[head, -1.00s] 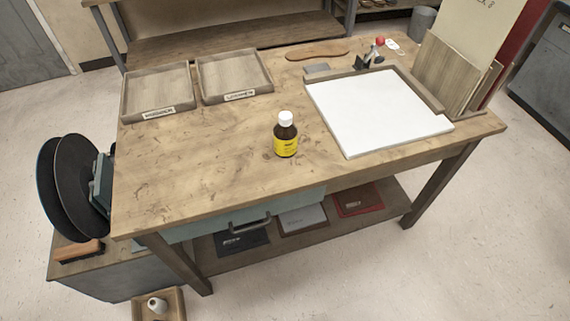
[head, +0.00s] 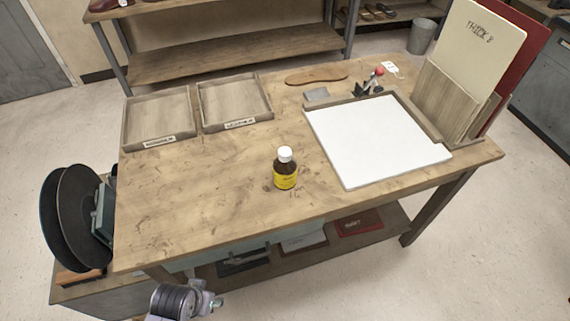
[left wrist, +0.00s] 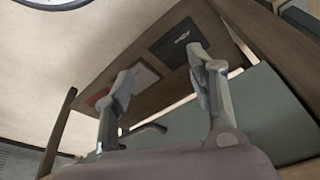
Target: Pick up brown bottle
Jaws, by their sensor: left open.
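The brown bottle (head: 285,172) has a white cap and a yellow label. It stands upright on the wooden workbench (head: 215,205), near the middle of its front part. My left arm shows at the bottom of the head view, in front of the bench and below its top. My left gripper (left wrist: 165,90) shows in the left wrist view with its two fingers apart and nothing between them. It is near the bench's drawer and lower shelf, well apart from the bottle. The bottle is not visible in the left wrist view. My right gripper is in neither view.
Two empty wooden trays (head: 158,118) (head: 236,99) sit at the back left of the bench. A white board (head: 375,140) lies right of the bottle, with upright panels (head: 478,45) beyond it. Black wheels (head: 82,215) stand left of the bench. Bench top around the bottle is clear.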

